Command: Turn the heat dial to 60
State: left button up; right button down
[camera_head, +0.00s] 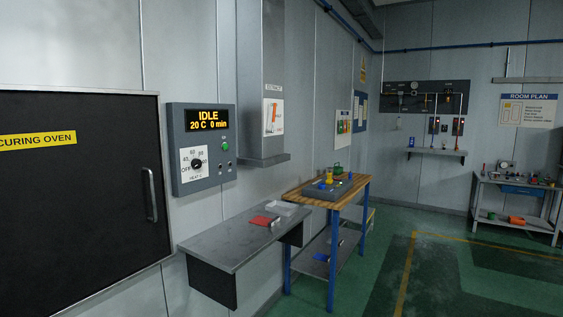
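The heat dial (196,164) is a small black knob on a white plate, low on the left of a grey control panel (210,185). The plate bears small numbers and the word OFF around the knob; the exact pointer direction is too small to tell. The panel's display (208,121) reads IDLE, 20 C, 0 min in orange on black. A green button (225,143) and smaller buttons sit right of the dial. The panel is on the wall just right of the black curing oven door (75,200). Neither of my grippers shows in this view.
A grey wall shelf (225,238) with a red item (262,220) juts out below and right of the panel. A wooden-topped blue-legged workbench (345,196) stands beyond it. The oven handle (150,195) protrudes near the panel. Green floor at right is open.

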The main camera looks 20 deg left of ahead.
aim_at(196, 163)
jog(key=z, duration=0.55)
jog(key=i, duration=2.1)
jog(key=u, duration=0.3)
jog(key=i, duration=1)
jog(key=u, duration=1.55)
jog(key=i, duration=0.85)
jog(key=u, duration=0.8)
